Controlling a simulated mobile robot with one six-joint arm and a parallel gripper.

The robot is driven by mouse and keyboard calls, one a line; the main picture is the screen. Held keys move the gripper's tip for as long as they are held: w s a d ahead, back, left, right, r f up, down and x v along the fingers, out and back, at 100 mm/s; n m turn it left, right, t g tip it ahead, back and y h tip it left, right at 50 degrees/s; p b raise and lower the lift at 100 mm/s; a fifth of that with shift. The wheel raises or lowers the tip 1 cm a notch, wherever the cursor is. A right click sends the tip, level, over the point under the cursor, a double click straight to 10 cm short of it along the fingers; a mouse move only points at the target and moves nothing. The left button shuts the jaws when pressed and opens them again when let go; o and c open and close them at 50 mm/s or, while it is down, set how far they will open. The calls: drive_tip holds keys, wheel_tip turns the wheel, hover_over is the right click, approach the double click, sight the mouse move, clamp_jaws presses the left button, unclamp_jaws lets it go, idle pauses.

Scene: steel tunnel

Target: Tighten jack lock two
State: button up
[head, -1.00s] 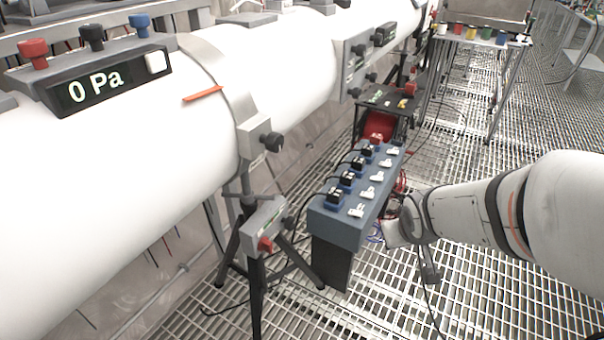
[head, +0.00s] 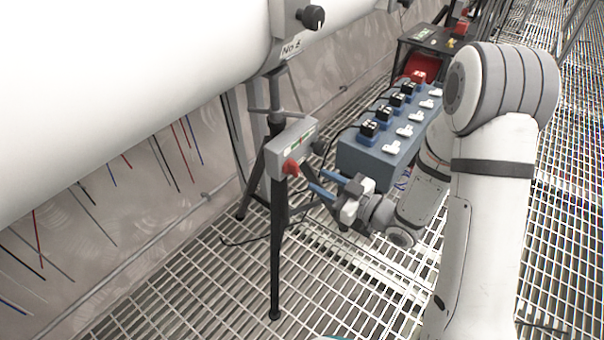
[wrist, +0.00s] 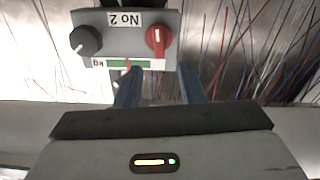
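The jack unit (head: 293,147) is a grey box on a black tripod under the white tube. In the wrist view its face (wrist: 122,34) reads "No 2" upside down, with a green scale that has a red mark. The red knob (head: 290,167) is on its front; in the wrist view it is at the right (wrist: 158,40). A black knob (wrist: 86,41) is at the left. My gripper (head: 313,181) points at the box with its blue fingers apart and nothing between them. In the wrist view the fingertips (wrist: 158,80) are just below the box, the right one nearest the red knob.
A blue-grey box (head: 354,157) with several black plugs and white switches stands behind my gripper. The white tube (head: 120,70) runs above the jack. A bracket with a black knob (head: 312,17) sits over the tripod. Thin coloured wires hang behind. The grating floor is mostly clear.

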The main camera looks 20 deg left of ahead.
sight(297, 168)
drive_tip(key=b+x, duration=0.1)
drive_tip(key=x, duration=0.6)
drive_tip(key=shift+a+b, duration=0.25)
drive_tip(key=shift+b, duration=0.05)
drive_tip(key=shift+c, duration=0.4)
clamp_jaws()
